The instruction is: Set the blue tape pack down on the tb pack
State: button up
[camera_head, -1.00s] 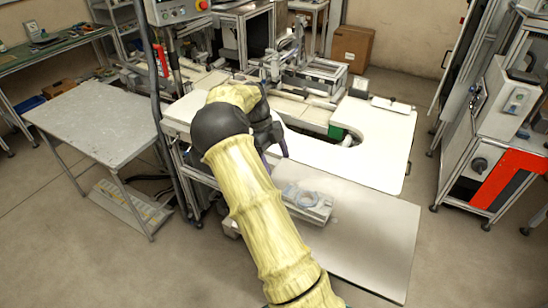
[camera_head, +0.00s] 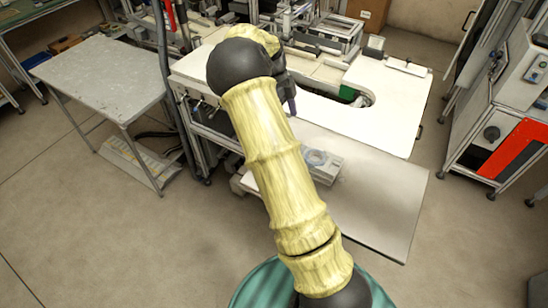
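A pale grey block-like pack (camera_head: 328,174) lies on the low white table, just right of my arm. A round bluish-clear reel (camera_head: 315,157) shows on its top; I cannot tell whether this is the blue tape pack or part of the tb pack. My gripper (camera_head: 291,106) is mostly hidden behind my yellow-sleeved arm and dark wrist.
The low white table (camera_head: 390,205) is clear right of the pack. Behind it stands a higher white U-shaped worktop (camera_head: 385,125) with machinery. A grey metal table (camera_head: 100,75) is at left, with a dark post (camera_head: 170,100) beside it. A cabinet with a red panel (camera_head: 520,157) stands at right.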

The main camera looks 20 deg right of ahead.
jog(key=s+a+n+t, duration=0.2)
jog(key=s+a+n, duration=0.2)
jog(key=s+n, duration=0.3)
jog(key=s+a+r+n+t+y, duration=0.1)
jog(key=s+a+n+t, duration=0.1)
jog(key=s+a+n, duration=0.2)
jog(key=s+a+n+t, duration=0.2)
jog(key=s+a+n, duration=0.3)
jog(key=s+n, duration=0.5)
jog(key=n, duration=0.6)
jog(key=shift+s+r+y, duration=0.15)
jog(key=shift+r+y, duration=0.2)
jog(key=shift+y, duration=0.05)
jog(key=shift+c, duration=0.4)
